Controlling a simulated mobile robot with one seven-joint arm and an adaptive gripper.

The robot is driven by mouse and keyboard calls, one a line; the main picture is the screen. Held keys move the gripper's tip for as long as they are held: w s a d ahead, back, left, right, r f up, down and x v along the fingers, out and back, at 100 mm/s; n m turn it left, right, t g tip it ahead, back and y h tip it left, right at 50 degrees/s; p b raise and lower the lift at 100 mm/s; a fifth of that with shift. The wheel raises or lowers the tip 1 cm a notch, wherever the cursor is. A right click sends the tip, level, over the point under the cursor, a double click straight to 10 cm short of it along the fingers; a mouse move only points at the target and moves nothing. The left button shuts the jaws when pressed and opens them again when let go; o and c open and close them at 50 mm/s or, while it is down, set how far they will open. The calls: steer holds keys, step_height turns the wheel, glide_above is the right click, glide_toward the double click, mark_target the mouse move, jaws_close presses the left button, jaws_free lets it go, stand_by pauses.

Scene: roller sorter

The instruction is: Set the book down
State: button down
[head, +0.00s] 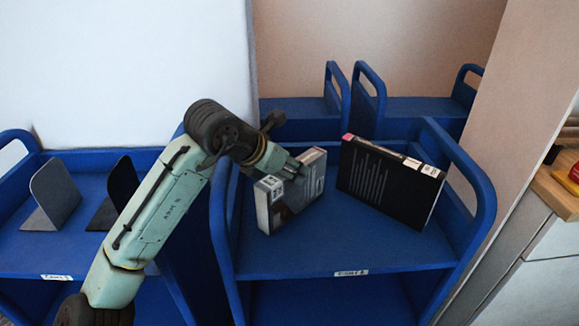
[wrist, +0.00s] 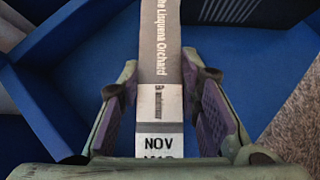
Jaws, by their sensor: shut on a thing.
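The book in my gripper is grey-white with a label on its spine (head: 292,197). In the wrist view the spine (wrist: 160,55) reads "The Lisquena Orchard" and carries a "NOV" label. My gripper (wrist: 160,105) is shut on this book, one finger on each side of the spine. In the head view my gripper (head: 290,170) reaches in from the left at the book's upper end. The book is upright over the top shelf of the blue cart (head: 330,257). I cannot tell whether its bottom edge touches the shelf.
A black book (head: 385,185) stands on the same shelf to the right, slightly tilted. Another blue cart (head: 30,262) at left holds grey and black bookends (head: 55,193). More blue carts (head: 415,108) stand behind. A wooden counter (head: 553,190) is at far right. The shelf's front is clear.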

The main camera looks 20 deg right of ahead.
steer(key=shift+f+b, duration=0.15)
steer(key=shift+b, duration=0.15)
steer(key=c, duration=1.2)
jaws_free()
steer(key=shift+r, duration=0.25)
steer(key=b+v, duration=0.1)
steer(key=v, duration=1.1)
